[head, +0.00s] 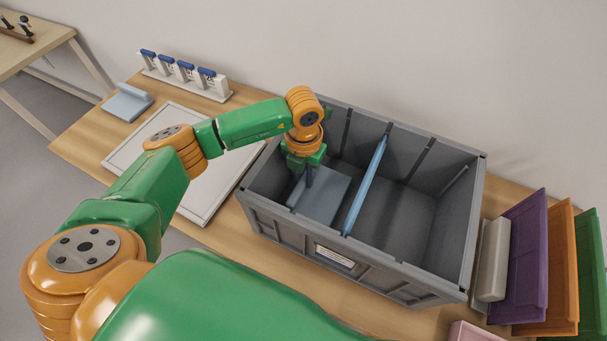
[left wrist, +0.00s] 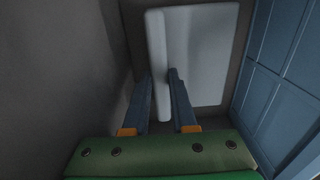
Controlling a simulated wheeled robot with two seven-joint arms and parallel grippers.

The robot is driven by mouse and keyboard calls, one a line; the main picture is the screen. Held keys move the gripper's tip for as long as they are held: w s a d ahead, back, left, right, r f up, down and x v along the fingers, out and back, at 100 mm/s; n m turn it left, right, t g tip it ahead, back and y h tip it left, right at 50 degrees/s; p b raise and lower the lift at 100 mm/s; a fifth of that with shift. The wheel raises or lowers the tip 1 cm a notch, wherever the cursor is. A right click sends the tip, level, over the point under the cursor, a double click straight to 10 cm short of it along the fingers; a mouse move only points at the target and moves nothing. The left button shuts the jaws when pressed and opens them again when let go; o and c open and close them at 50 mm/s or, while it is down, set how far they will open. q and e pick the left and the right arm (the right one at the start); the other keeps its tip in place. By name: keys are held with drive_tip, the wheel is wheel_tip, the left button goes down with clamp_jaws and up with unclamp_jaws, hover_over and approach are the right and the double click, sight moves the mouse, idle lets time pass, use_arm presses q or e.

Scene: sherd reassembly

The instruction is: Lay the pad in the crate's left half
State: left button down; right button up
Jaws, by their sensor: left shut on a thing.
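The grey crate (head: 345,255) stands on the table, split by a blue divider (head: 366,187) into a left and a right half. The pad (head: 325,195), a pale grey-blue plate with a raised ridge along one side, is inside the left half, low down and roughly flat. I cannot tell whether it touches the floor. My left gripper (head: 303,182) reaches down into that half, shut on the pad's ridge. In the left wrist view the gripper (left wrist: 160,78) has a finger on each side of the ridge, and the pad (left wrist: 208,55) lies between the crate wall and the blue divider (left wrist: 275,75). My right gripper is not in view.
The crate's right half (head: 398,222) looks empty. A similar pad (head: 127,102) lies on the table at the left, near a white tray (head: 205,213) and a rack with blue-topped pieces (head: 185,75). Purple (head: 518,255) and orange (head: 553,270) panels stand at the right.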

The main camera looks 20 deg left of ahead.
use_arm(q)
drive_tip(key=shift+f+b, duration=0.6)
drive_tip(key=shift+f, duration=0.1)
drive_tip(key=c, duration=0.6)
unclamp_jaws()
drive_tip(key=shift+c, duration=0.2)
wheel_tip(320, 180, up, 12)
drive_tip(key=p, duration=0.9)
drive_tip(key=shift+p, duration=0.35)
